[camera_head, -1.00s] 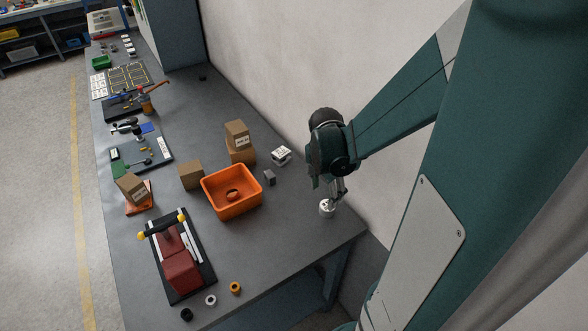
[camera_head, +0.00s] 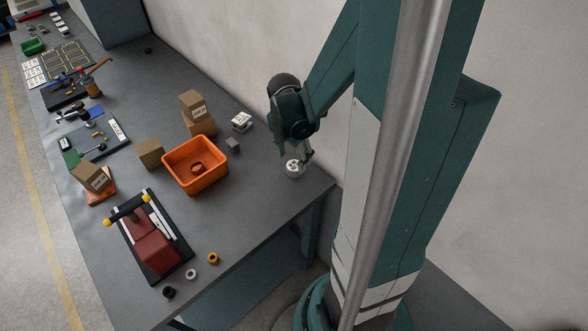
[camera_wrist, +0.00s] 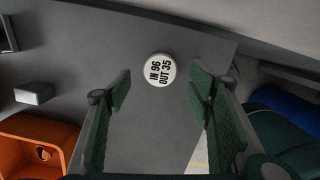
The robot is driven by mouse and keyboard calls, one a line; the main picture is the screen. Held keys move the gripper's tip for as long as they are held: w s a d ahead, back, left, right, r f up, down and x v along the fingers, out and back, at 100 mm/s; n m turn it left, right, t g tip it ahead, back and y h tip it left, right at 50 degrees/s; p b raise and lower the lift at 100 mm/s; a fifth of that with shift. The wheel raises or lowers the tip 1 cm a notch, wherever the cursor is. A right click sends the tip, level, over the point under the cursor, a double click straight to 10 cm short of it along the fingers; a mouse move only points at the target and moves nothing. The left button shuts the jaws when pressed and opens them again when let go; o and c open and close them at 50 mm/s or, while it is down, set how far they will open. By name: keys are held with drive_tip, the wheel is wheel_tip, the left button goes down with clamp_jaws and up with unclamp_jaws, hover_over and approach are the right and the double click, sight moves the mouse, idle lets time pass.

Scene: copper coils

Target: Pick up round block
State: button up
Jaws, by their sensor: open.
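The round block (camera_head: 294,168) is a short white cylinder. It stands on the grey table near the right edge, close to the wall. In the wrist view its round white top (camera_wrist: 160,70) reads "IN 96 OUT 35". My gripper (camera_head: 306,158) is over the block and partly overlaps it in the head view. In the wrist view my gripper (camera_wrist: 160,86) has its two green fingers spread wide, with the block between and slightly beyond the tips. The fingers are apart from the block, and nothing is held.
An orange bin (camera_head: 195,166) with a copper-coloured coil inside stands left of the block. A small grey block (camera_head: 232,145), a white labelled cube (camera_head: 241,122) and cardboard boxes (camera_head: 197,113) stand nearby. The table around the round block is clear.

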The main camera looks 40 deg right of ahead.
sight(294, 165)
drive_tip(key=shift+f, duration=0.25)
drive_tip(key=shift+f, duration=0.1)
drive_tip(key=shift+d+f+b, duration=0.2)
drive_tip(key=shift+f+b, duration=0.1)
drive_tip(key=shift+f, duration=0.95)
drive_tip(key=shift+d+f+b, duration=0.15)
drive_tip(key=shift+f+b, duration=0.15)
drive_tip(key=shift+f, duration=0.95)
drive_tip(key=c, duration=1.1)
